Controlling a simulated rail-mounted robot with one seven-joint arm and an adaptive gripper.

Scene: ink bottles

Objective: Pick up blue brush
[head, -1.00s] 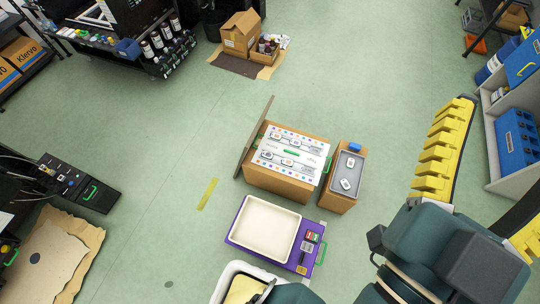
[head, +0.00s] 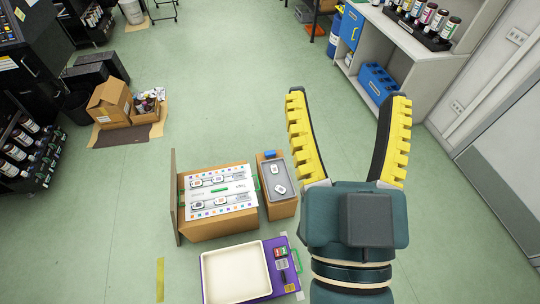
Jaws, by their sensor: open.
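No blue brush shows clearly enough to name. A small blue item (head: 269,154) lies at the far end of the grey tray on top of the small cardboard box; it is too small to tell whether it is the brush. A short dark item (head: 284,277) lies on the purple board, and its kind is also unclear. My gripper (head: 348,98) is in the right half of the head view, its two yellow-padded fingers spread wide with nothing between them. It is to the right of the boxes and apart from them.
A larger cardboard box (head: 213,227) with white printed sheets stands beside the small box (head: 280,209). A cream tray (head: 236,274) lies on the purple board (head: 290,246). Shelving with blue bins (head: 377,82) and bottles (head: 428,15) stands at upper right. Green floor (head: 230,80) is clear between.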

